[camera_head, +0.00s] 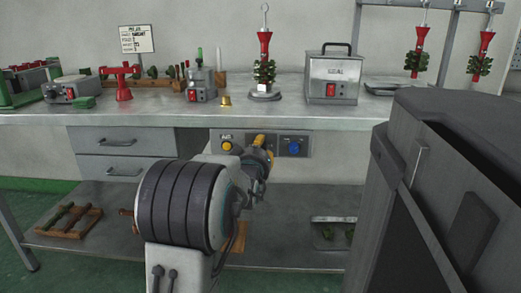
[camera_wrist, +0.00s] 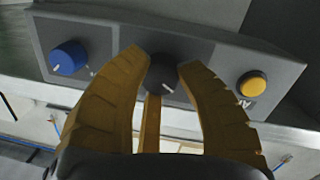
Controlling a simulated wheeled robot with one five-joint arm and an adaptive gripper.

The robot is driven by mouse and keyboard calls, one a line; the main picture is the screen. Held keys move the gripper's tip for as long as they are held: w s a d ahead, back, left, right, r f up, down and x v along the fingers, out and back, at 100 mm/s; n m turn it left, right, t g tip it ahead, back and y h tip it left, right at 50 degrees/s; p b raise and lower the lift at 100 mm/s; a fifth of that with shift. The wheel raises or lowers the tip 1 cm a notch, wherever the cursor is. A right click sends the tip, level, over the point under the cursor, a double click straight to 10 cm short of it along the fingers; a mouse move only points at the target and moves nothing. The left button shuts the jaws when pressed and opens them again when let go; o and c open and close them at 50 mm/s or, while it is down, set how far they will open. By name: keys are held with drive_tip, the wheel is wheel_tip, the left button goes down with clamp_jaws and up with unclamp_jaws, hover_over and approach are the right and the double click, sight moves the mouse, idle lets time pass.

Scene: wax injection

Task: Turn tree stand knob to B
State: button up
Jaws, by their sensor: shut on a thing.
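A grey control panel (camera_head: 308,147) is on the front of the bench, and it also fills the top of the wrist view (camera_wrist: 205,52). In the wrist view a dark round knob (camera_wrist: 160,72) with a pale pointer line sits in the panel's middle. My gripper (camera_wrist: 163,70) has its yellow fingers on either side of this knob, shut on it. The pointer aims down and to the right in that view. In the head view my gripper (camera_head: 262,143) is at the panel and hides the knob. I cannot read a letter B.
A blue knob (camera_wrist: 69,57) and a yellow button (camera_wrist: 253,84) flank the held knob. A red-and-green tree (camera_head: 264,65) stands on a round base (camera_head: 264,96) on the bench. A large dark grey box (camera_head: 460,190) blocks the right foreground.

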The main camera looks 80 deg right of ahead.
drive_tip(key=shift+w+r, duration=0.25)
drive_tip(key=shift+r, duration=0.1)
drive_tip(key=o, duration=1.2)
drive_tip(key=shift+f, duration=0.2)
drive_tip(key=a, duration=1.2)
drive_tip(key=shift+r, duration=0.3)
drive_tip(key=shift+w, duration=0.15)
